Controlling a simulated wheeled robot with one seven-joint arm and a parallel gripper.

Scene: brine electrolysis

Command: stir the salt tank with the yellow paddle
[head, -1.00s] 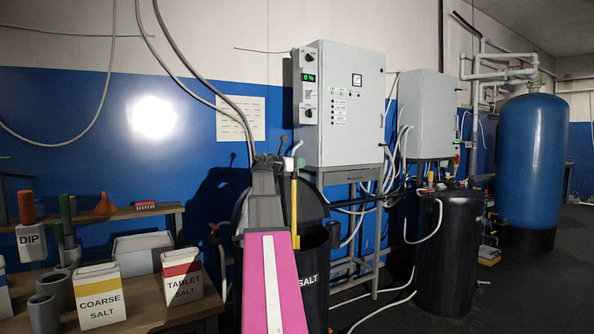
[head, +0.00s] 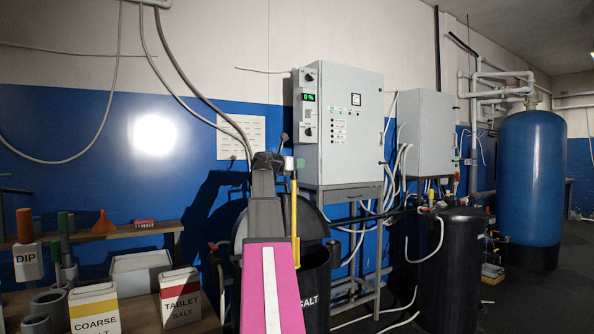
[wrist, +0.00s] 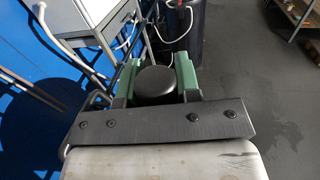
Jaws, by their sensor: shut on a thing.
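My gripper (head: 289,163) is at the upper end of my pink arm, above the salt tank. It is shut on the upright yellow paddle (head: 294,210). In the wrist view a round black cap sits between the green finger pads of my gripper (wrist: 157,80). The salt tank (head: 317,290) is a black bin marked SALT, partly hidden by my arm.
A grey cabinet (head: 340,130) reading 0 % stands right behind the tank. A black tank (head: 450,275) and a blue tank (head: 531,180) stand further right. At left a bench holds the coarse salt box (head: 95,308) and tablet salt box (head: 181,297). Hoses lie on the floor.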

